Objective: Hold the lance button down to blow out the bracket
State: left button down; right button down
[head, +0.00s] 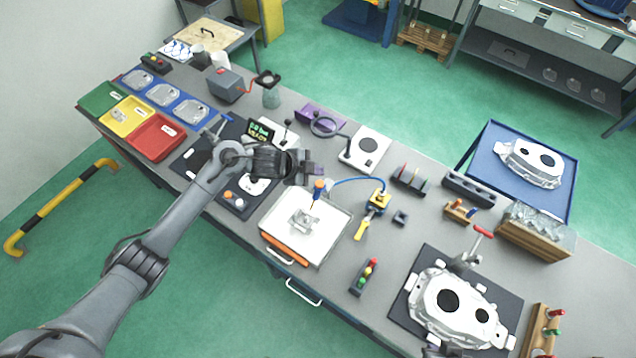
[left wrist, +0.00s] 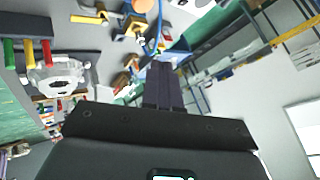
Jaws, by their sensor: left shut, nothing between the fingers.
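The lance (head: 317,191) stands over the white tray, with an orange button (head: 319,184) on top and a blue hose (head: 356,181) leading right. The silvery bracket (head: 304,221) lies in the white tray (head: 332,236) below the lance. My left gripper (head: 312,173) is shut and empty, just above and beside the orange button in the head view; I cannot tell whether it touches. In the left wrist view its dark fingers (left wrist: 163,82) are together. An orange round part (left wrist: 143,5), probably the button, shows at the top edge. My right gripper is not in view.
A yellow and blue valve-like fitting (head: 378,198) stands right of the tray. A magnifier (head: 324,124) and a white scale-like device (head: 366,146) stand behind. A large casting (head: 455,304) sits on a dark mat at the front right. Coloured bins (head: 125,116) stand at the left.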

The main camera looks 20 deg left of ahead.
pick_arm(q)
jog(key=shift+w+a+r+t, duration=0.15)
jog(key=shift+w+r, duration=0.25)
jog(key=shift+r, duration=0.2)
jog(key=shift+w+d+r+t, duration=0.15)
jog(key=shift+w+r, duration=0.25)
jog(key=shift+r, duration=0.2)
jog(key=shift+f, duration=0.2)
jog(key=b, duration=0.7)
send_over(317, 185)
notch_tip(317, 185, down, 6)
jog(key=shift+f, duration=0.2)
jog(key=shift+f+b, duration=0.65)
jog(key=shift+f, duration=0.4)
jog(key=shift+f, duration=0.15)
